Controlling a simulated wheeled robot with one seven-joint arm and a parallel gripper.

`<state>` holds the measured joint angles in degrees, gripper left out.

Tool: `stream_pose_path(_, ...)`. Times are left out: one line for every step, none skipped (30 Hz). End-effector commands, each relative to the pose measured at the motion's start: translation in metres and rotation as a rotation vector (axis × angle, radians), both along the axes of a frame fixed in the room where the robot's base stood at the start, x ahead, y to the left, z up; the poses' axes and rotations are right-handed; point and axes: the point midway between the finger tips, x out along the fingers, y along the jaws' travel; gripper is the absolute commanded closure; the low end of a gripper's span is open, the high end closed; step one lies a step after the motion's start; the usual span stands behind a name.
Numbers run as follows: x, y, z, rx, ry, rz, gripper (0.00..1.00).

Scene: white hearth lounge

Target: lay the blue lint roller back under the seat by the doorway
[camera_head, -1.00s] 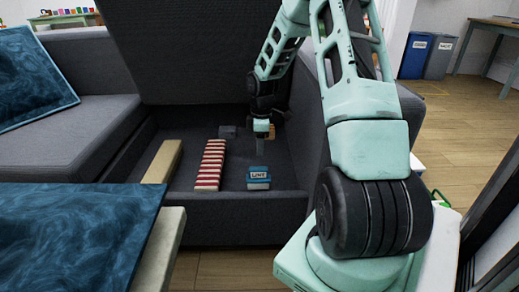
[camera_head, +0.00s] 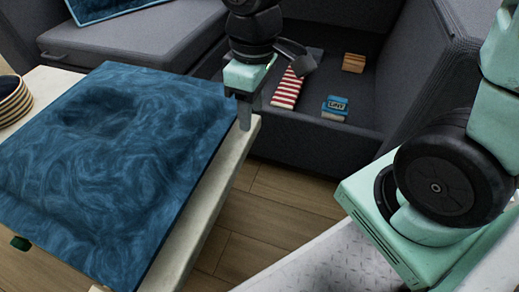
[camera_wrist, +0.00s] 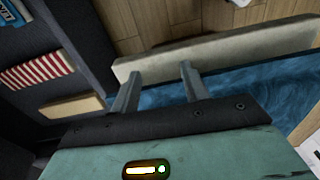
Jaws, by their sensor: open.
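The blue lint roller, a small blue block with a white label (camera_head: 335,106), lies in the open storage bin under the sofa seat (camera_head: 340,140). It shows partly at the upper left of the wrist view (camera_wrist: 20,74). My gripper (camera_head: 245,118) is apart from it, to the left and outside the bin. It points down at the edge of the pale table. In the wrist view its two fingers (camera_wrist: 160,75) are spread with nothing between them, over the table edge and the blue cushion.
A red-and-white striped thing (camera_head: 287,90) and a brown block (camera_head: 353,62) lie in the bin. A tan block (camera_wrist: 72,106) shows beside the stripes. A blue cushion (camera_head: 120,150) covers much of the pale table (camera_head: 205,225). Bowls (camera_head: 12,100) stand left. Wooden floor is clear between.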

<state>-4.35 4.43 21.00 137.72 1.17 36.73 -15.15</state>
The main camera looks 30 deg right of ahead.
Motion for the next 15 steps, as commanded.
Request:
stream_pose_path(-0.025,0.016,0.004,-0.001,-0.004,0.013,0.55)
stream_pose_path(-0.038,0.023,0.006,0.0,-0.002,0.009,0.55)
stream_pose_path(-0.054,0.03,0.007,0.001,-0.001,0.004,0.55)
stream_pose_path(-0.064,0.035,0.008,0.002,-0.001,0.0,0.55)
stream_pose_path(-0.074,0.038,0.009,0.002,0.001,-0.003,0.55)
stream_pose_path(-0.085,0.041,0.01,0.003,0.002,-0.008,0.55)
stream_pose_path(-0.091,0.043,0.01,0.004,0.002,-0.012,0.55)
stream_pose_path(-0.097,0.044,0.01,0.004,0.004,-0.015,0.55)
stream_pose_path(-0.102,0.045,0.01,0.005,0.005,-0.018,0.55)
stream_pose_path(-0.105,0.046,0.011,0.005,0.005,-0.02,0.55)
stream_pose_path(-0.107,0.046,0.011,0.005,0.005,-0.021,0.55)
stream_pose_path(-0.109,0.046,0.01,0.005,0.006,-0.024,0.55)
stream_pose_path(-0.109,0.046,0.01,0.005,0.006,-0.025,0.55)
stream_pose_path(-0.109,0.046,0.01,0.005,0.006,-0.026,0.55)
stream_pose_path(-0.109,0.046,0.01,0.005,0.006,-0.026,0.55)
